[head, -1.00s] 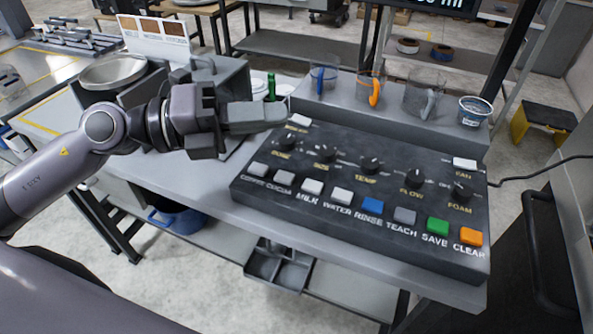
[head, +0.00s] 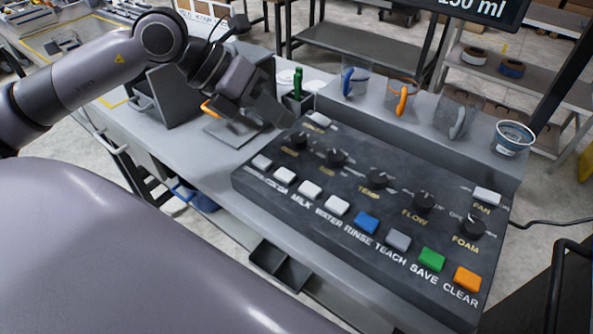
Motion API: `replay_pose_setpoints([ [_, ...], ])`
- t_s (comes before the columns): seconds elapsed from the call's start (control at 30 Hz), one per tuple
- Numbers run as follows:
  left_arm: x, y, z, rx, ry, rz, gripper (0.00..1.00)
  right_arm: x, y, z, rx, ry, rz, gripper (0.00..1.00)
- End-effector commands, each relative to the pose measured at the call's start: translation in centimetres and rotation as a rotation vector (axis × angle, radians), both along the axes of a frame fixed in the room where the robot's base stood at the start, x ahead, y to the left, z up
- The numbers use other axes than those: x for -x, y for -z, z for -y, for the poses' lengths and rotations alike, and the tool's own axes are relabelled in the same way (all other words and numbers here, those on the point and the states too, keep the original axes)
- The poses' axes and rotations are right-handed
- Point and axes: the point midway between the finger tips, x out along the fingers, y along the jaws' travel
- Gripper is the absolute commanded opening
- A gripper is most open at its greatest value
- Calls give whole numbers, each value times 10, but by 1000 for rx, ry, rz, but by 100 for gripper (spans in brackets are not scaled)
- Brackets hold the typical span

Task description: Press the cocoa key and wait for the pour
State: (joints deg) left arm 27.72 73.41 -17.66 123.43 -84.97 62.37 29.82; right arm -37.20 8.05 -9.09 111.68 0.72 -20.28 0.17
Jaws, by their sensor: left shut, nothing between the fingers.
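The dark control panel (head: 345,170) lies on the bench with a row of keys along its near edge. The cocoa key (head: 285,175) is the second white key from the left; its label is blurred in this view. My left gripper (head: 286,119) is shut and empty, pointing down and right near the panel's far left corner. It is beyond the cocoa key and apart from it; its height above the bench is hard to tell. My right gripper is out of view. A display (head: 470,8) at the top reads about 250 ml, partly cut off.
Other keys, such as the white milk key (head: 311,190) and orange clear key (head: 467,279), continue the row. Knobs (head: 379,178) stand behind them. Clear jugs (head: 458,115) and a small tub (head: 513,138) stand on the ledge behind. A green bottle (head: 298,82) is near the gripper.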

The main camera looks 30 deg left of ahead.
Motion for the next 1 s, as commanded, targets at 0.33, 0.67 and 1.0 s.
replay_pose_setpoints([
  [0.33, 0, 0, -2, -7, -2, 0, 0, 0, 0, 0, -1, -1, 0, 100],
  [0.67, 0, 15, -1, -6, -2, -2, 0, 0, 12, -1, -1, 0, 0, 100],
  [1.0, 0, 62, -1, -7, -2, -3, 0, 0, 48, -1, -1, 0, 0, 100],
])
